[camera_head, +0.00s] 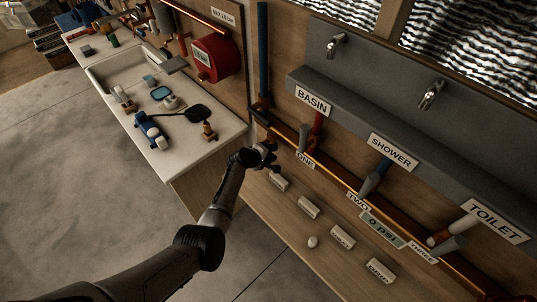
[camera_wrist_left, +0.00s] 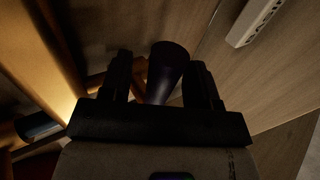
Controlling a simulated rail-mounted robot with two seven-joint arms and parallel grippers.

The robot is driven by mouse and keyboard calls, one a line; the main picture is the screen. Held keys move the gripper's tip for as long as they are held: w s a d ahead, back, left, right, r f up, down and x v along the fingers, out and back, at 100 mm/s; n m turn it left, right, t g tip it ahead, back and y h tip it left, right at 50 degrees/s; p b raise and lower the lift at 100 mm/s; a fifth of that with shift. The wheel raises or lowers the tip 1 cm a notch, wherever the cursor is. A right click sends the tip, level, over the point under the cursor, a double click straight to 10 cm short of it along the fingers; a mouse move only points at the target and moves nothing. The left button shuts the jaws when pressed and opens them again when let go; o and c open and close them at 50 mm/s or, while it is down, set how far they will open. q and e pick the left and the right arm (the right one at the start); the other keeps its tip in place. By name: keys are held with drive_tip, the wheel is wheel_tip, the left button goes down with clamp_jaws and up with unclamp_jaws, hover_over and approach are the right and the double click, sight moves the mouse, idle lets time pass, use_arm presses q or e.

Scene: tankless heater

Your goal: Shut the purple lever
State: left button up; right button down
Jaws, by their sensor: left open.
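My left gripper (camera_head: 270,160) is open at the copper pipe on the wooden panel, left of the sign ONE. In the left wrist view, a dark purplish lever handle (camera_wrist_left: 168,64) stands between the two open fingers of the gripper (camera_wrist_left: 160,78). I cannot tell whether either finger touches it. In the head view the gripper and arm hide most of this lever. My right gripper is in neither view.
The copper pipe (camera_head: 331,174) runs along the panel to the right. Grey levers stand by BASIN (camera_head: 304,137), SHOWER (camera_head: 371,183) and TOILET (camera_head: 449,245). White labelled blocks (camera_head: 308,207) lie on the wooden surface below. A white sink counter (camera_head: 190,152) is at left.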

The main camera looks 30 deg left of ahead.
use_arm(q)
drive_tip(key=shift+s+r, duration=0.2)
drive_tip(key=p+v, duration=0.3)
drive_tip(key=v, duration=1)
drive_tip(key=shift+a, duration=0.15)
drive_tip(key=shift+s, duration=0.1)
